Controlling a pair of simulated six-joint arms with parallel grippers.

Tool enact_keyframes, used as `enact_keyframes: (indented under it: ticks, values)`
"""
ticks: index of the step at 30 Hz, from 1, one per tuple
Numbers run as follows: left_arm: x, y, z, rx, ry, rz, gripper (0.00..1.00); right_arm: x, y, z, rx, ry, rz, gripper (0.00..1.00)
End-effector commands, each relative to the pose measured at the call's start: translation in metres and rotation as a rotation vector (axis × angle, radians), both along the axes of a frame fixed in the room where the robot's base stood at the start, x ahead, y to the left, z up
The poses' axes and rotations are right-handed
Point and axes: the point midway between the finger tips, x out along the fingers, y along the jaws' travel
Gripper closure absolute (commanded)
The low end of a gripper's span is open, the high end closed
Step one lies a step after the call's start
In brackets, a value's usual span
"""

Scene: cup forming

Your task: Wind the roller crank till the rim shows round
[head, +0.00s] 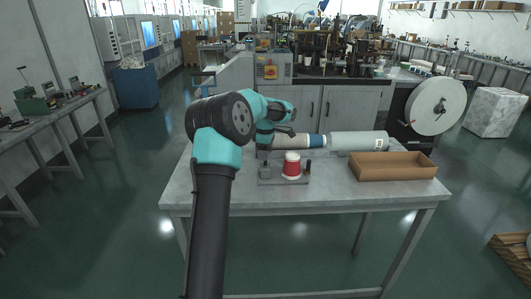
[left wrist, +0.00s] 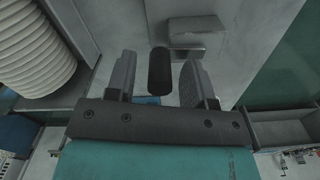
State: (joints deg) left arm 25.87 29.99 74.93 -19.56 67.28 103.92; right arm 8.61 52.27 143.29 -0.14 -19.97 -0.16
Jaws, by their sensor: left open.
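A red cup with a white rim (head: 292,166) stands upright on a small grey forming fixture (head: 270,182) on the table. A short dark upright post (head: 308,167) stands just right of the cup. My left gripper (head: 263,149) is over the left end of the fixture, left of the cup. In the left wrist view my left gripper (left wrist: 158,66) is open, with a black crank handle (left wrist: 158,72) between its fingers and gaps on both sides. The head view does not show the handle clearly behind the gripper. The cup is out of the wrist view. My right gripper is not in view.
A ribbed white stack (left wrist: 35,45) lies close by in the wrist view. White cylinders with a blue band (head: 358,141) lie along the table's back. An open brown tray (head: 394,173) sits at the right. The table front (head: 330,197) is clear.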

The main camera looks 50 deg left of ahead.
Motion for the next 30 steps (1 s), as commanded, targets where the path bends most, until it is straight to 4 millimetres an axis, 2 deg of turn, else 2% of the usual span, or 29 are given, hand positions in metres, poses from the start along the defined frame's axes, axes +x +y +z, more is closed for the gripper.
enact_keyframes:
  ticks: [5, 20, 30]
  values:
    - [0.0001, 0.0001, 0.0002, 0.000, 0.000, 0.000, 0.52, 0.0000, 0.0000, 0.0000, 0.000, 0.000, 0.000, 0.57]
    - [0.0001, 0.0000, 0.0005, 0.000, 0.000, 0.000, 0.99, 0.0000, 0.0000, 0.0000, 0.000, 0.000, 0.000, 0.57]
    - [0.0011, -0.0009, 0.0005, 0.000, 0.000, -0.029, 1.00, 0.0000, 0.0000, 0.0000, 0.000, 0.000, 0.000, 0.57]
